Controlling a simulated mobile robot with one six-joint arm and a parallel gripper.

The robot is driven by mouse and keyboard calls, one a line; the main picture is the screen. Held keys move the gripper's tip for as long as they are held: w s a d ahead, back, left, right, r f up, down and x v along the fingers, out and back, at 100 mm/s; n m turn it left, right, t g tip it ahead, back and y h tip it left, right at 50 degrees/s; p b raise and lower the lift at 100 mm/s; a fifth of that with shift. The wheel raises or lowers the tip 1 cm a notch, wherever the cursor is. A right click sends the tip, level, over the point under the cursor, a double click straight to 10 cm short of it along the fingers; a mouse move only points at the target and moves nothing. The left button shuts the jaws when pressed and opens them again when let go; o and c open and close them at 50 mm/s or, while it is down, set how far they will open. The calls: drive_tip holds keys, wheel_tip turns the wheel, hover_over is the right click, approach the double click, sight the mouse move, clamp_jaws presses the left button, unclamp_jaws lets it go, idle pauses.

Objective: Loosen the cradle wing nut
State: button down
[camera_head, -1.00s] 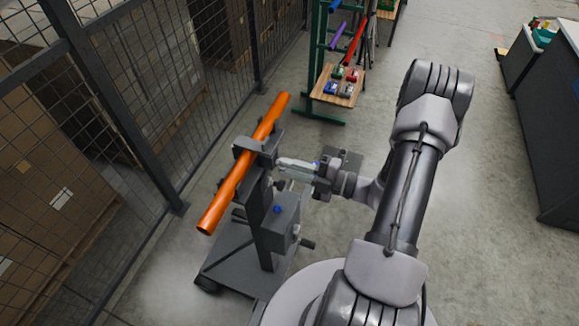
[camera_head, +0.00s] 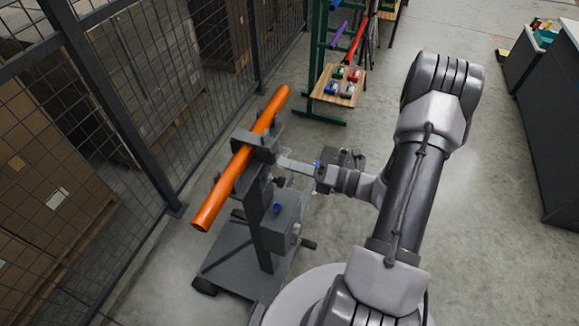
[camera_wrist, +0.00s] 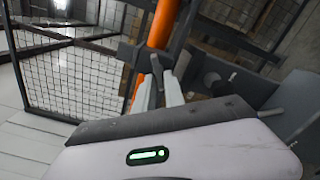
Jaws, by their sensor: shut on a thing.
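A grey cradle (camera_head: 258,142) on top of a dark stand holds a long orange tube (camera_head: 222,190), which lies tilted across it. My gripper (camera_head: 284,163) reaches in from the right to the side of the cradle. In the wrist view its two pale fingers (camera_wrist: 160,88) close on a small dark part just below the orange tube, which looks like the wing nut (camera_wrist: 156,66). The fingers hide most of the nut, and in the head view I cannot make it out.
Below the cradle, the stand carries a grey box with a blue knob (camera_head: 277,208) and a dark knob (camera_head: 281,182). A mesh fence (camera_head: 140,105) runs along the left. A small wooden table (camera_head: 338,86) stands behind. Open floor lies to the right.

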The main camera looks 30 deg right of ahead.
drive_tip(key=n+b, duration=0.3)
drive_tip(key=n, duration=0.1)
drive_tip(key=n+b, duration=0.3)
drive_tip(key=n, duration=0.1)
drive_tip(key=d+f+n+b, duration=0.1)
drive_tip(key=n+b, duration=0.2)
drive_tip(key=n, duration=0.1)
drive_tip(key=shift+w+n, duration=0.4)
drive_tip(key=n+b, duration=0.3)
drive_tip(key=b, duration=0.1)
drive_tip(key=n+b, duration=0.4)
drive_tip(key=b, duration=0.1)
drive_tip(key=r+n+b, duration=0.1)
drive_tip(key=n+b, duration=0.3)
drive_tip(key=shift+w+d, duration=0.3)
drive_tip(key=shift+d, duration=0.05)
drive_tip(key=shift+r+n+b, duration=0.1)
drive_tip(key=shift+n+b, duration=0.2)
drive_tip(key=shift+b, duration=0.1)
drive_tip(key=c, duration=1.6)
unclamp_jaws()
drive_tip(key=shift+o, duration=0.2)
